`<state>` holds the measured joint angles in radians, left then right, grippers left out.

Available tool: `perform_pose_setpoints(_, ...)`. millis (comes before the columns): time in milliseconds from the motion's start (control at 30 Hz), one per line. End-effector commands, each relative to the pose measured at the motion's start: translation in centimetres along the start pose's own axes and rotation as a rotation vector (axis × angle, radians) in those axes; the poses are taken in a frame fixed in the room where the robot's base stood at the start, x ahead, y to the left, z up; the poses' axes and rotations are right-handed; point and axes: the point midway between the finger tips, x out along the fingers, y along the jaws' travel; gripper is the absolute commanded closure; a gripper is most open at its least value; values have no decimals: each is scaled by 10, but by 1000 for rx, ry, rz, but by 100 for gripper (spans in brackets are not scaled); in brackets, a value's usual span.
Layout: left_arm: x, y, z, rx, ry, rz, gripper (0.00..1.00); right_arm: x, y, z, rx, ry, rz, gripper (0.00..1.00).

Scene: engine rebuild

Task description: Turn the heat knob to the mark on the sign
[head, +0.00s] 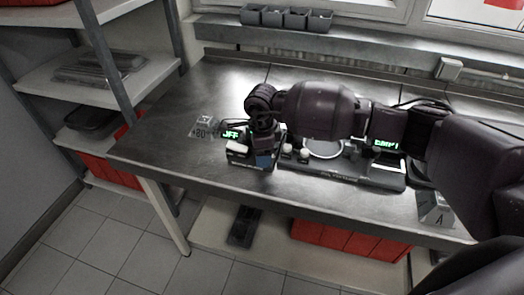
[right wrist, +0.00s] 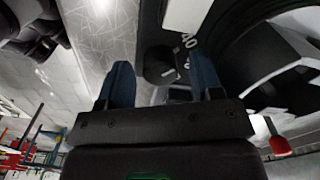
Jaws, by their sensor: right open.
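The sign (head: 205,128) is a small plate on a stand on the bench, left of the heating unit; it seems to read 480. The heating unit (head: 238,157) is a small dark box with a green display (head: 231,134) that seems to read OFF. My right gripper (right wrist: 161,78) is open, its two blue fingers apart. A dark round knob (right wrist: 158,62), likely the heat knob, shows between and beyond the fingertips, with white numerals beside it. I cannot tell whether the fingers touch it. In the head view my right gripper (head: 263,158) hides the knob. My left gripper is not in view.
A larger dark device (head: 330,172) with a round plate and green display stands right of the heating unit, partly behind my right arm. A sign marked A (head: 435,208) stands near the front edge. Grey bins (head: 287,17) sit on the sill. The bench's left end is clear.

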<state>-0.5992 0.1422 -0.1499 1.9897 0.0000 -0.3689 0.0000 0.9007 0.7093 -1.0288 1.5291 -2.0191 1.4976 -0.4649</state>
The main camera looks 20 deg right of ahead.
Motion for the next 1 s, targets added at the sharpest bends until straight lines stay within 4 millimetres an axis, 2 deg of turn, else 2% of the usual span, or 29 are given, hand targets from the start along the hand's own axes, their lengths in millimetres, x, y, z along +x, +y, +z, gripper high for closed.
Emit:
perform_pose_setpoints(33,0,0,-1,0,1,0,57,0,0,0,0,0,0,42)
perform_pose_setpoints(300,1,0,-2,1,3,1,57,0,0,0,0,0,0,83)
perform_pose_setpoints(367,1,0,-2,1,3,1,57,0,0,0,0,0,0,90)
perform_pose_setpoints(667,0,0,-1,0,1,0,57,-1,0,0,42,0,-1,90)
perform_pose_setpoints(1000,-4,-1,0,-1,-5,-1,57,-2,-1,0,271,0,-2,90)
